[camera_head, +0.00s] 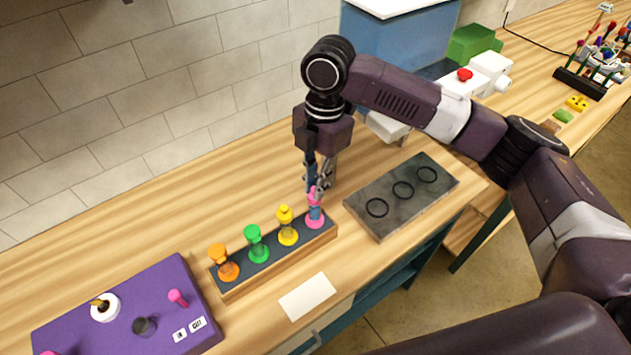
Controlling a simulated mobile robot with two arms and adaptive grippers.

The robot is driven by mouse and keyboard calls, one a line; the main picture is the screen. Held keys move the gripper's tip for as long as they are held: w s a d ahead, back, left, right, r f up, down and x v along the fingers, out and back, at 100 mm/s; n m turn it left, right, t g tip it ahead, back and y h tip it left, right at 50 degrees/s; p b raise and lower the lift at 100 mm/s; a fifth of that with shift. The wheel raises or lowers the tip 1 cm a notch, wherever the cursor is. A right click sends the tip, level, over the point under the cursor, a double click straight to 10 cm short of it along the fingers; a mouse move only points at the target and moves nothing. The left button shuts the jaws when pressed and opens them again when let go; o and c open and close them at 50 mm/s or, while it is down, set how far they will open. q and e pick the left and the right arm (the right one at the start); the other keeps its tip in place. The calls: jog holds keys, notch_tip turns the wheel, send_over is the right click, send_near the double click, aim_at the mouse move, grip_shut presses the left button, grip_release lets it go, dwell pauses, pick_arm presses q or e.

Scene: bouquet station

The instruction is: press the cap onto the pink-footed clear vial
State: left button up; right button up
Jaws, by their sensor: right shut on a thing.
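The pink-footed vial (315,219) stands at the right end of a wooden rack with a dark top (273,258). A small pink cap (313,197) is at the top of that vial, between the fingertips of my right gripper (316,190). The gripper points down from above and is shut on the cap. The fingers partly hide the cap, and I cannot tell whether it is fully seated or just touching. My left gripper is out of view.
Orange (228,270), green (258,250) and yellow (288,234) capped vials fill the rack to the left. A grey slab with black rings (385,222) lies to the right, a purple panel (180,270) at lower left. A white card (308,297) lies in front.

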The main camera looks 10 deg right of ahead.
jog(key=o, duration=0.8)
jog(key=o, duration=0.4)
jog(key=shift+o, duration=0.2)
jog(key=shift+r, duration=0.1)
jog(key=shift+r+p, duration=2.25)
jog(key=shift+p, duration=0.25)
jog(key=shift+r, duration=1.15)
